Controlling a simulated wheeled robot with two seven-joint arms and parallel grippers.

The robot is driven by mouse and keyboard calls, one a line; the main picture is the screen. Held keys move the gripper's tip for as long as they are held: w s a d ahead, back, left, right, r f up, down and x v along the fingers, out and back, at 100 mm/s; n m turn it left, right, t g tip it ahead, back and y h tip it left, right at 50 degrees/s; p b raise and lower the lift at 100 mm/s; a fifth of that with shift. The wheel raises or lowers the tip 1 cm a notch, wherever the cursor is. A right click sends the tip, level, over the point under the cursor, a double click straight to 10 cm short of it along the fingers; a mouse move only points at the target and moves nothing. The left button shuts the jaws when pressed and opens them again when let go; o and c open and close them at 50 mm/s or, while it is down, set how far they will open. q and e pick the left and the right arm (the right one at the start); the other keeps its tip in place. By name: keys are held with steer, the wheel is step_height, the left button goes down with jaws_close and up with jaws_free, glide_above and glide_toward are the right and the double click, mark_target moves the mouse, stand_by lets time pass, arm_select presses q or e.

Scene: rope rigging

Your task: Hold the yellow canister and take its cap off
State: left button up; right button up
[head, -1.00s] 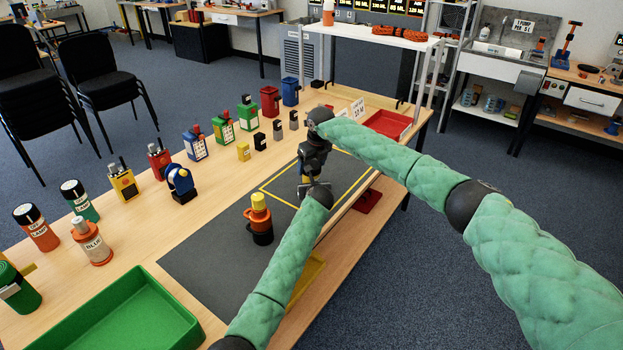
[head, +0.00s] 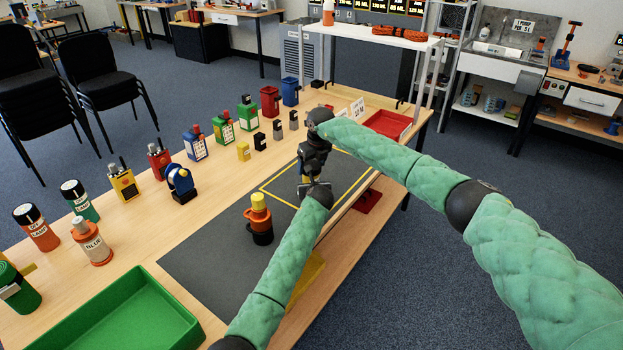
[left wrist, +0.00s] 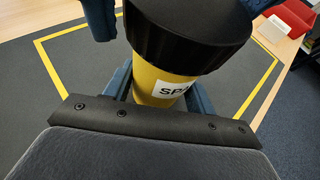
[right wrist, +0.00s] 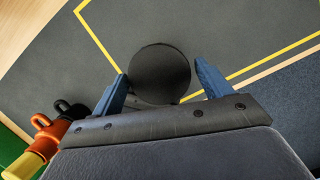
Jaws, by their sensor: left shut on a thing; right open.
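The yellow canister (left wrist: 158,88) stands upright in the left wrist view, with a wide black cap (left wrist: 190,30) on top and a white label partly in sight. My left gripper (left wrist: 160,98) is shut on its yellow body below the cap. In the right wrist view the round cap top (right wrist: 160,74) lies between the spread blue fingers of my right gripper (right wrist: 158,70), which is open above it. One right finger also shows beside the cap in the left wrist view. In the head view my left gripper (head: 313,186) and right gripper (head: 314,150) largely hide the canister.
An orange-and-black item with a yellow top (head: 259,214) stands on the grey mat (head: 205,250) near my left forearm. A green tray (head: 130,318) lies at the front left. Several canisters and boxes line the table's far side. A red tray (head: 388,123) sits at the far end.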

steer(key=m+h, duration=0.1)
steer(key=m, duration=0.4)
steer(key=shift+a+t, duration=0.15)
steer(key=shift+t, duration=0.15)
steer(key=m+h, duration=0.1)
steer(key=m, duration=0.3)
steer(key=shift+m, duration=0.3)
steer(key=shift+c, duration=0.2)
steer(key=c, duration=0.8)
steer(key=shift+o, duration=0.2)
steer(key=n+y, duration=0.1)
steer(key=n, duration=0.4)
steer(key=shift+r, duration=1.4)
steer(key=shift+r, duration=2.35)
